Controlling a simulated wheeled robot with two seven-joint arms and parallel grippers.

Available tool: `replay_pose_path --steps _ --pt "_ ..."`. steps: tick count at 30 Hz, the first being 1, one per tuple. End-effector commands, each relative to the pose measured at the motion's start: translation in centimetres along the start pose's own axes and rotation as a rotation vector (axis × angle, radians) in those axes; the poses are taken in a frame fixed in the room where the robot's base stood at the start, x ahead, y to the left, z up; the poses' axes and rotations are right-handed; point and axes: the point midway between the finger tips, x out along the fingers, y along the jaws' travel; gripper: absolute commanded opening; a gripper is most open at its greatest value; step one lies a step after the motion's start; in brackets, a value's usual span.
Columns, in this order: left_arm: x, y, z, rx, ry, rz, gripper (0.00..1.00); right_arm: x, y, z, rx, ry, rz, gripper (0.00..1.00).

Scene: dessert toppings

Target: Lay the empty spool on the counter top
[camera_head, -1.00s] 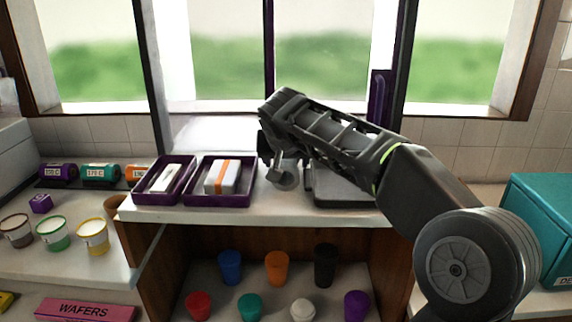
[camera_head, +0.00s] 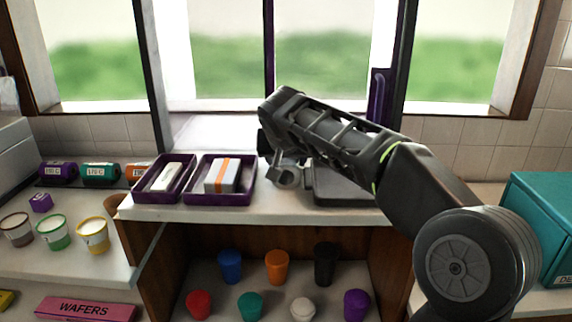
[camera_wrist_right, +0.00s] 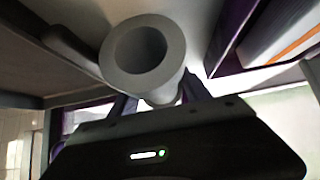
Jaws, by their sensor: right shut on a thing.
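The empty spool (camera_head: 289,177) is a grey hollow cylinder held by my right gripper (camera_head: 280,166) over the counter top (camera_head: 290,212). In the right wrist view the spool (camera_wrist_right: 178,50) shows its open round end toward the camera, with the fingers of my right gripper (camera_wrist_right: 158,98) on either side of it. The gripper is shut on the spool. In the head view the arm hides part of the gripper, and I cannot tell whether the spool touches the counter. My left gripper is not in view.
Two purple trays (camera_head: 218,203) holding boxes stand just left of the spool. A grey flat device (camera_head: 340,190) stands close on its right, partly behind my arm. The counter's front strip is bare. Several coloured cups (camera_head: 277,266) stand on the shelf below.

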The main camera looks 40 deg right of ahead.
Motion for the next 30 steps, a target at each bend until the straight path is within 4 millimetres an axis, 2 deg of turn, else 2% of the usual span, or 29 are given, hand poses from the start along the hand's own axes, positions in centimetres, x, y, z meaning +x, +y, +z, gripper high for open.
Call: replay_pose_path --steps 1,9,17,30 --pt "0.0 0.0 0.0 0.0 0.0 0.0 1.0 0.0 0.0 0.0 0.0 0.0 0.0 0.3" --pt "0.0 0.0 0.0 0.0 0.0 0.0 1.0 0.0 0.0 0.0 0.0 0.0 0.0 0.1" --pt "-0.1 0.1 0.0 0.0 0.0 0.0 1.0 -0.5 -0.1 -0.6 0.0 0.002 -0.001 0.1" --pt "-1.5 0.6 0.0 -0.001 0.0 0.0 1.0 -6.0 -0.1 -6.0 0.001 0.001 -0.003 0.1"
